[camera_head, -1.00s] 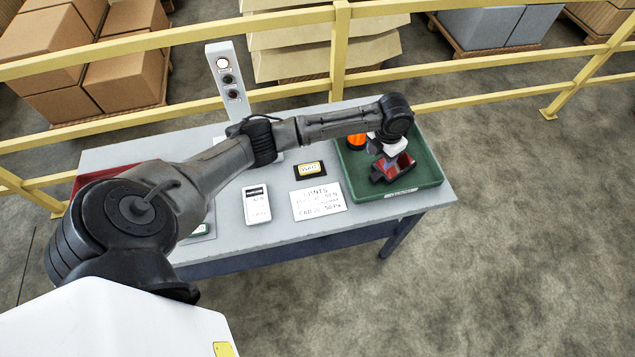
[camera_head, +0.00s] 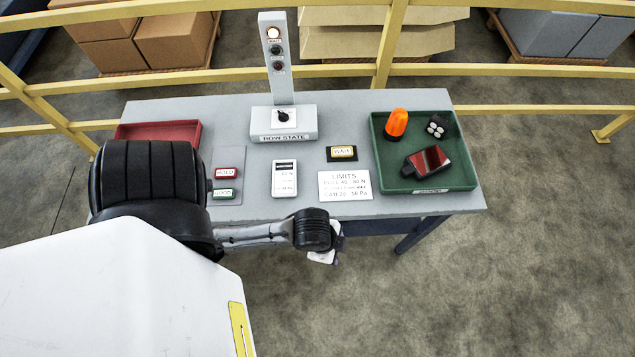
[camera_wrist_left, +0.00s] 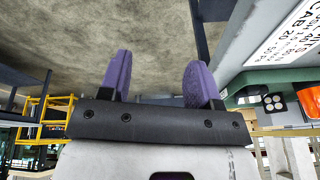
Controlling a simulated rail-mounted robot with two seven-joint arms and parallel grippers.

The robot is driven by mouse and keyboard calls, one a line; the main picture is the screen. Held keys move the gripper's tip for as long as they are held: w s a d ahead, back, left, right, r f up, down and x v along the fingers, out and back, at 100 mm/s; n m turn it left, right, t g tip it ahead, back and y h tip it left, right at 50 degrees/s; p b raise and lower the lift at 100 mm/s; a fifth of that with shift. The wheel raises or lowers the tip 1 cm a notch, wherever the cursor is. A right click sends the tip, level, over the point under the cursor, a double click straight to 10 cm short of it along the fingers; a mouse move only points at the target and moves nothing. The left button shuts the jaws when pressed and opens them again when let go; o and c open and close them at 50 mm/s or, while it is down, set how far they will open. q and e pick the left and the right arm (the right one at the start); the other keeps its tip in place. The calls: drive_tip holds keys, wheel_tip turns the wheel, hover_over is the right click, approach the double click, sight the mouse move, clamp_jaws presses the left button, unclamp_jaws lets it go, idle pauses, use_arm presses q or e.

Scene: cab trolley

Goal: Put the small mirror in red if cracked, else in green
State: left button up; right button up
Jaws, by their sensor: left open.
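The small mirror (camera_head: 428,161), with a dark frame and a reddish reflective face, lies in the green tray (camera_head: 466,170) at the table's right. I cannot tell from here whether its face is cracked. The red tray (camera_head: 190,133) is at the table's left, partly hidden behind my left arm. My left gripper (camera_head: 327,260) is in front of the table's near edge, apart from the mirror. In the left wrist view its two purple fingers (camera_wrist_left: 158,82) are spread with nothing between them.
The green tray also holds an orange beacon (camera_head: 396,124) and a black part with white discs (camera_head: 437,126). A row-state post (camera_head: 278,75), a white meter (camera_head: 285,178), a WAIT button (camera_head: 342,153), HOLD/GOOD buttons (camera_head: 226,183) and a limits card (camera_head: 345,185) occupy the table. Yellow rails run behind.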

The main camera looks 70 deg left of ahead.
use_arm(q)
drive_tip(key=s+n, duration=0.1)
drive_tip(key=s+a+r+n, duration=0.1)
drive_tip(key=s+n, duration=0.1)
drive_tip(key=n, duration=0.1)
drive_tip(key=shift+s+a+r+y, duration=0.15)
drive_tip(key=shift+s+r+y, duration=0.1)
drive_tip(key=shift+r+y, duration=0.05)
